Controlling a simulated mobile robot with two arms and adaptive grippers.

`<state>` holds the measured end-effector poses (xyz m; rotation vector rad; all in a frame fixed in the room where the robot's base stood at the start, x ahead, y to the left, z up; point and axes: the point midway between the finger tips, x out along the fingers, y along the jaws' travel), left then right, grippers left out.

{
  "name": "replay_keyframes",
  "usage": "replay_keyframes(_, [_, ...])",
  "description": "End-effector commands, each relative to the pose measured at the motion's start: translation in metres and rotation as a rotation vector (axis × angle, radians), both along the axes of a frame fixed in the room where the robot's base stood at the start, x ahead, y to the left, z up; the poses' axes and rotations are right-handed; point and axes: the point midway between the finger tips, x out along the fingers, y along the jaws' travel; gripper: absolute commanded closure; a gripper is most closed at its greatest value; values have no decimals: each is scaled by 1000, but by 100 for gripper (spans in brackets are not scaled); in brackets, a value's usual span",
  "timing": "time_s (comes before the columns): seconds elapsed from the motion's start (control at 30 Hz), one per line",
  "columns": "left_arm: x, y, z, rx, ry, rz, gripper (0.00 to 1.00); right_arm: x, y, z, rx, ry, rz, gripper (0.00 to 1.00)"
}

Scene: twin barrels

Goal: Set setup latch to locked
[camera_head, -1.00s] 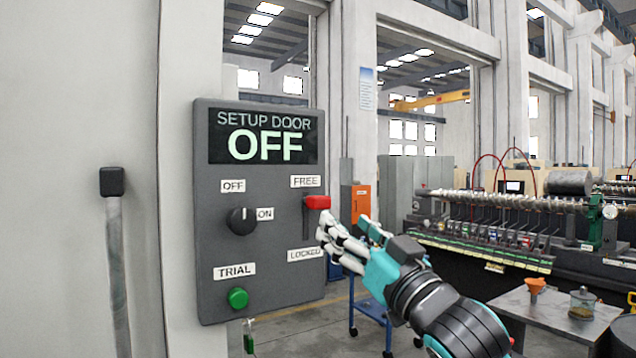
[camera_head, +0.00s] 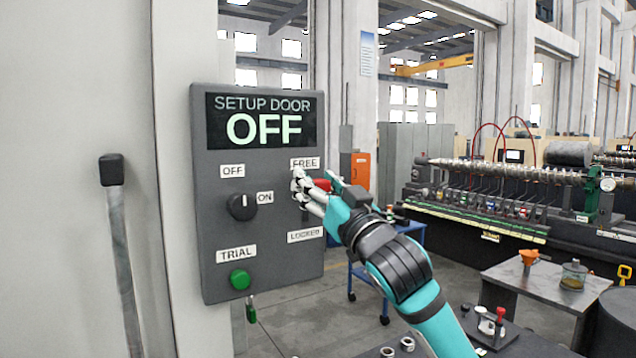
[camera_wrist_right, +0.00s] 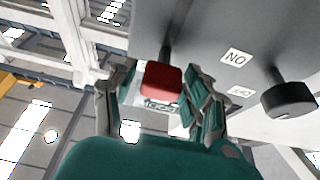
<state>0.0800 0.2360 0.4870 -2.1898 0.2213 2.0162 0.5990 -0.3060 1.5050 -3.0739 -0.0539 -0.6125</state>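The setup latch has a red handle (camera_head: 322,184) near the FREE label at the top of its slot, above the LOCKED label. The handle is partly hidden behind my right gripper in the head view. My right gripper (camera_head: 306,190) is in front of the slot, with its white fingers over it. In the right wrist view the red handle (camera_wrist_right: 163,81) sits between the spread fingers of the right gripper (camera_wrist_right: 165,105). The fingers are open around the handle, with gaps on the sides. My left gripper is not in view.
The grey panel (camera_head: 215,270) has a display reading SETUP DOOR OFF, a black knob (camera_head: 241,207) by OFF and ON, and a green TRIAL button (camera_head: 240,279). A metal table (camera_head: 540,283) stands at the lower right. A grey lever (camera_head: 113,190) is at the left.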

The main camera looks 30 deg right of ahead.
Motion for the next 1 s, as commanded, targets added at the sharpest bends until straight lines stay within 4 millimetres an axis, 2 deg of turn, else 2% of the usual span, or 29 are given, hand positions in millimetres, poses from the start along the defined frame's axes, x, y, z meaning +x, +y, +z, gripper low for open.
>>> replay_keyframes(0.03, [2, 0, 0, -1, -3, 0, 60, 0, 0, 0, 0, 0, 0, 59])
replay_keyframes(0.3, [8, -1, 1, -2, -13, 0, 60, 0, 0, 0, 0, 0, 0, 95])
replay_keyframes(0.37, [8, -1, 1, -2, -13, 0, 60, 0, 0, 0, 0, 0, 0, 100])
replay_keyframes(0.67, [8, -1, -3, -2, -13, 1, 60, 0, 0, -5, 0, 1, 0, 100])
replay_keyframes(0.9, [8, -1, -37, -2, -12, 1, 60, 0, 1, -52, 1, 3, 2, 100])
replay_keyframes(1.0, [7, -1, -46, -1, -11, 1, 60, 0, 1, -66, 0, 2, 1, 100])
